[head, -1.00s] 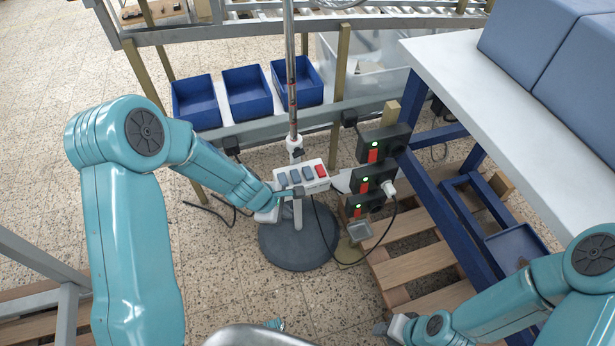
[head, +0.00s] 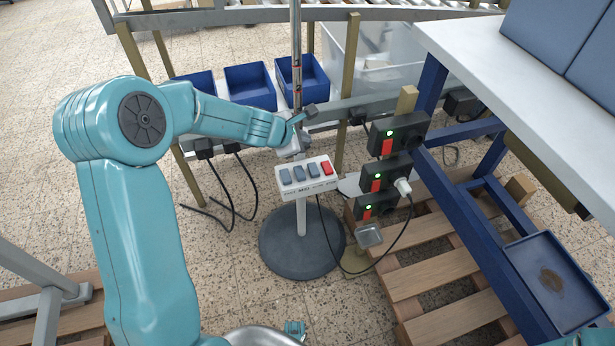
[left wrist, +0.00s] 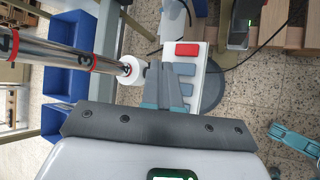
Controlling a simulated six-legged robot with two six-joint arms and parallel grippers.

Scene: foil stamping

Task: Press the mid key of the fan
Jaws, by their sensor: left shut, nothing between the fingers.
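The fan's white key box (head: 306,181) is fixed on its pole (head: 297,60) above a round dark base (head: 300,243). It carries three grey-blue keys in a row and a red key (head: 326,168) at the right end. The middle grey-blue key (head: 299,174) shows clear; the labels are too small to read surely. My left gripper (head: 303,118) is by the pole, above and behind the box in the head view. In the left wrist view its fingers (left wrist: 165,88) are shut and empty, and overlap the box (left wrist: 203,58) edge; contact cannot be told. My right gripper is out of view.
Black socket units (head: 388,172) with green lights and a plugged cable stand right of the box. Blue bins (head: 250,85) are behind. A blue-framed table (head: 470,50) and a wooden pallet (head: 420,265) are at right.

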